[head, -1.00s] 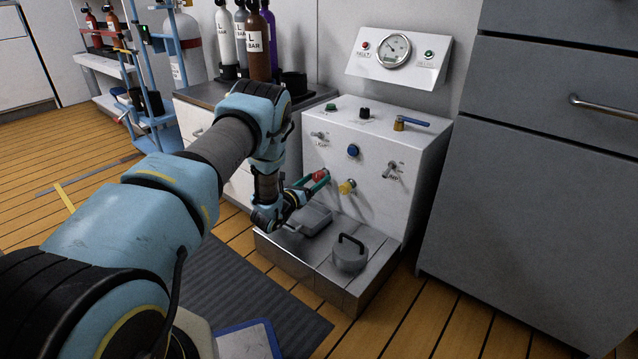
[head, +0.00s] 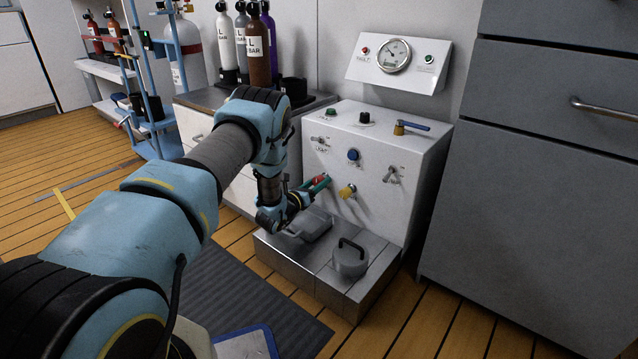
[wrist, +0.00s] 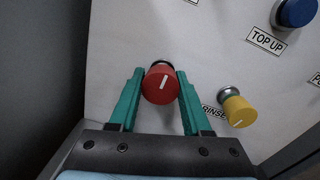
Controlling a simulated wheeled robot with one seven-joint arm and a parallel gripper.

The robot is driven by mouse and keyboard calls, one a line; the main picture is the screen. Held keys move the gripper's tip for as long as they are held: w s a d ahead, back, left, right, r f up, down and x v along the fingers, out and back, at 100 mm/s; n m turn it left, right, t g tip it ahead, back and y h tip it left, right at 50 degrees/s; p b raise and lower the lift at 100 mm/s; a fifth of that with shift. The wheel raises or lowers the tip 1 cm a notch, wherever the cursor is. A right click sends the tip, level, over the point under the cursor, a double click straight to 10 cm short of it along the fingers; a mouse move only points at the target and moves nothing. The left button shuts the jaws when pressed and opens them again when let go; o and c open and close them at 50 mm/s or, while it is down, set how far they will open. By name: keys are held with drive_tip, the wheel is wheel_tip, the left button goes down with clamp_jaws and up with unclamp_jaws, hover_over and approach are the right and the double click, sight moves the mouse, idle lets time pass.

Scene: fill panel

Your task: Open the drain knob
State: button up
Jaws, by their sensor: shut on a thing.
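A red round knob (wrist: 160,84) with a white line on its face sits on the front of the white panel (head: 378,205), low on the left. Its label is not visible, so I cannot read whether it is the drain knob. My gripper (wrist: 160,88) has its two green fingers on either side of the red knob, shut on it. The white line is nearly upright, slightly tilted in the wrist view. In the head view the red knob (head: 321,181) is partly hidden by my gripper.
A yellow knob (wrist: 238,110) labelled RINSE is just right of the red one. A blue knob (wrist: 297,12) labelled TOP UP is above. Below is a metal ledge (head: 310,268) with a lidded pot (head: 350,262). A grey cabinet (head: 540,190) stands at right.

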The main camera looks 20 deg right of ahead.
drive_tip(key=shift+s, duration=0.1)
clamp_jaws()
drive_tip(key=shift+d, duration=0.1)
